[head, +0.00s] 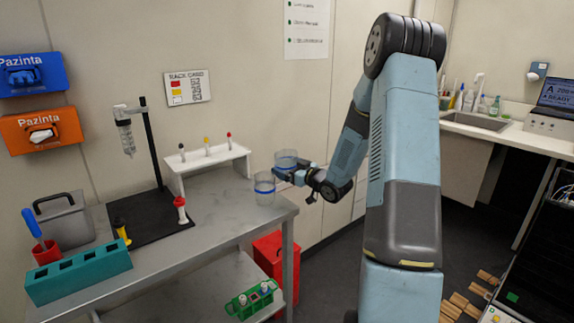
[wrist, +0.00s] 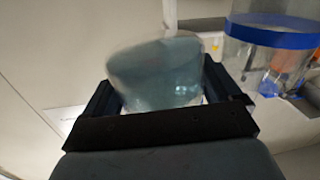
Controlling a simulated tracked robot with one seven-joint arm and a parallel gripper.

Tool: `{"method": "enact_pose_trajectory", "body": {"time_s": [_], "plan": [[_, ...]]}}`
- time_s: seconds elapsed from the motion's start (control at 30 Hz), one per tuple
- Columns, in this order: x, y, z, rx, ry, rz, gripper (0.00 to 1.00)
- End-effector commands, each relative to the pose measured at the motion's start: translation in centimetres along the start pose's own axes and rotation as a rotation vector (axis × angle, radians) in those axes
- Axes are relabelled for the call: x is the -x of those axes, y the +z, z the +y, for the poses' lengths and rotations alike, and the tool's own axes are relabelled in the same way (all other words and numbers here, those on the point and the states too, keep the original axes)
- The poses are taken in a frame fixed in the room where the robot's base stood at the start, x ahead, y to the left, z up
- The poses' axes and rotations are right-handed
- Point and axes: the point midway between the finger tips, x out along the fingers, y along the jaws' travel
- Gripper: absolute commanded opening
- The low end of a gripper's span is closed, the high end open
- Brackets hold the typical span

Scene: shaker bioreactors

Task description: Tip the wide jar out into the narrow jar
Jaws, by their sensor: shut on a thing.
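The wide jar (head: 287,157), clear and bluish, is held in my gripper (head: 283,173) above the right end of the bench. In the wrist view the wide jar (wrist: 157,70) sits between the fingers of my gripper (wrist: 160,100) and looks a little tilted; its contents cannot be made out. The narrow jar (head: 264,189), clear with a blue band, stands upright on the bench, just left of and below the held jar. The narrow jar (wrist: 268,50) also shows at the right of the wrist view, apart from the held jar and cut off by the frame.
A white rack (head: 208,170) with several small capped tubes stands behind on the grey bench (head: 225,215). A black stand (head: 152,140), a teal block (head: 80,275) and a grey case (head: 65,222) are farther left. A red bin (head: 268,250) is below the bench.

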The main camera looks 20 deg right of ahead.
Motion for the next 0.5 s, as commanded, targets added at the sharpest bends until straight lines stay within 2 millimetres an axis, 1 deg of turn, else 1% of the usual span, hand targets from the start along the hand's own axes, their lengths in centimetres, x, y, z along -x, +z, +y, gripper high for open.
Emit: {"method": "enact_pose_trajectory", "body": {"time_s": [0.2, 0.43, 0.5], "plan": [[0.0, 1.2, 0.1, 0.041, 0.000, -0.005, 0.48], [0.1, 0.0, 1.0, 0.238, 0.001, -0.027, 0.48], [0.1, -0.3, 0.8, 0.292, 0.000, -0.034, 0.48]]}}
